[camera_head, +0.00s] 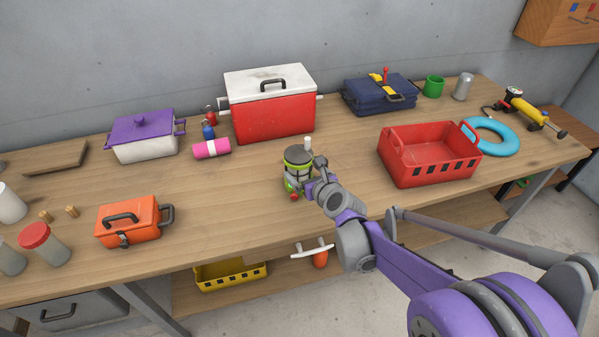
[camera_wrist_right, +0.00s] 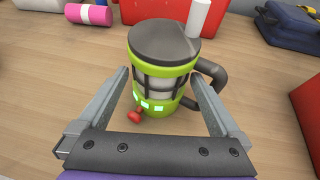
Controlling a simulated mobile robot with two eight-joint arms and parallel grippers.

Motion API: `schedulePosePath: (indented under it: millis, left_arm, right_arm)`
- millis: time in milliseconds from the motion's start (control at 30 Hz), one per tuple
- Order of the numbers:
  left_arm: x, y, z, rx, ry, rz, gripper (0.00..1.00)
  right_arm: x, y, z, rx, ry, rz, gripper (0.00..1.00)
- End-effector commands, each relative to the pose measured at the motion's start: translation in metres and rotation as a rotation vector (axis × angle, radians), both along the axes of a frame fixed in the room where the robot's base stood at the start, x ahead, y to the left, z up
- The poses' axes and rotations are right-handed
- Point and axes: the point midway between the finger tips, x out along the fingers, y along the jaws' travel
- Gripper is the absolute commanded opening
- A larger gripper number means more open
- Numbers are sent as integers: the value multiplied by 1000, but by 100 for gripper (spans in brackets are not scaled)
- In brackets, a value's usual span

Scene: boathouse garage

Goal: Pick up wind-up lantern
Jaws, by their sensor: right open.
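The wind-up lantern (camera_head: 297,159) stands upright on the wooden workbench, near the middle. It has a dark lid, a lime green body with a dark cage, a black side handle and a red knob at its base. It also shows in the right wrist view (camera_wrist_right: 160,62). My right gripper (camera_head: 305,187) reaches it from the front right in the head view and partly covers it. In the wrist view the right gripper (camera_wrist_right: 168,95) is open, with one finger on each side of the lantern and gaps visible. My left gripper is not in view.
Behind the lantern stand a red cooler (camera_head: 270,112) and a white bottle (camera_head: 309,146). A red crate (camera_head: 425,175) stands to the right, an orange box (camera_head: 130,228) to the left and a pink roll (camera_head: 210,148) behind left. Bare bench lies left of the lantern.

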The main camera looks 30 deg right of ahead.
Motion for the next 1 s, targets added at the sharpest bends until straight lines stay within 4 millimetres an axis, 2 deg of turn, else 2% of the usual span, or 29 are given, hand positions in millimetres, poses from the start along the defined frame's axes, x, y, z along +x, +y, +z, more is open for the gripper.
schedulePosePath:
  millis: [333,633,667,1000]
  left_arm:
    - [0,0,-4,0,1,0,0]
    - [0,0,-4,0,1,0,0]
    - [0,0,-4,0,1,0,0]
    - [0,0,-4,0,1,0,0]
  right_arm:
    - [41,-6,-17,-1,1,3,100]
    - [45,-7,-19,-1,1,2,100]
    - [45,-7,-19,-1,1,2,96]
    - [45,-7,-19,-1,1,2,35]
